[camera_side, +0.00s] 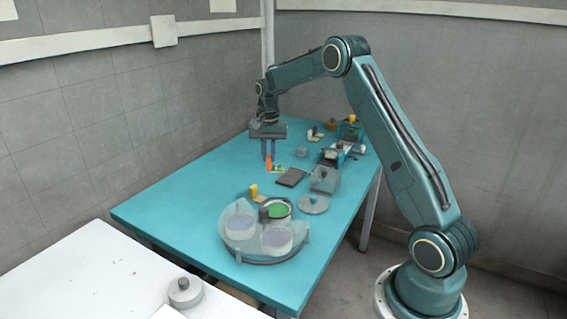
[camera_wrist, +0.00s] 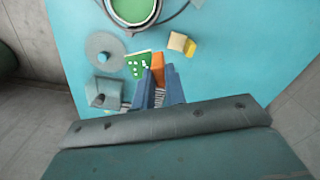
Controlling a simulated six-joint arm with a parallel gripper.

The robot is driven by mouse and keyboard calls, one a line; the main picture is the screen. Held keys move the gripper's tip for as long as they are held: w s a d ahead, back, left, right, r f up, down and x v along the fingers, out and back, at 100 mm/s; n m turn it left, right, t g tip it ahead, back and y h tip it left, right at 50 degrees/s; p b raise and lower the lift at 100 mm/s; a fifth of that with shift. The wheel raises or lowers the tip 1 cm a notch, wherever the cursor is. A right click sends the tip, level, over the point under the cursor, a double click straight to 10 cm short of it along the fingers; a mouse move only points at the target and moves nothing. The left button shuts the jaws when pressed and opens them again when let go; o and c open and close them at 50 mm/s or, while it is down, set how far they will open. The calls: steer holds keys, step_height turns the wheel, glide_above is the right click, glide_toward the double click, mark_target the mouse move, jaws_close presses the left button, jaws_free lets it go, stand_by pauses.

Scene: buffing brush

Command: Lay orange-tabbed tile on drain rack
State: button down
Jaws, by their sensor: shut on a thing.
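My gripper (camera_wrist: 160,72) points down over the table, shut on an orange tab (camera_wrist: 157,69), which shows between its two blue fingers. In the side view the orange tab (camera_side: 268,164) hangs below my gripper (camera_side: 269,157). A green piece with white marks (camera_wrist: 138,65) shows right beside the tab; I cannot tell whether it is joined to it as the tile. A dark slatted slab (camera_side: 291,177), possibly the drain rack, lies just right of the tab in the side view. In the wrist view, slats (camera_wrist: 127,89) are partly hidden by the fingers.
A clear box (camera_side: 324,179) and a grey lidded disc (camera_side: 313,204) stand near the slab. A round carrier (camera_side: 252,259) with several pots and a yellow-and-tan block (camera_wrist: 181,43) are toward the table's near end. More small items line the far right. The table's left side is clear.

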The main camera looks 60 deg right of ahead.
steer(key=d+r+n, duration=0.8)
steer(key=d+n, duration=0.5)
steer(key=d, duration=0.1)
steer(key=shift+w+r, duration=0.2)
steer(key=shift+w, duration=0.2)
steer(key=shift+f, duration=0.1)
step_height(320, 180, down, 16)
steer(key=shift+r, duration=0.2)
steer(key=shift+f, duration=0.1)
steer(key=shift+f, duration=2.05)
steer(key=shift+f, duration=0.1)
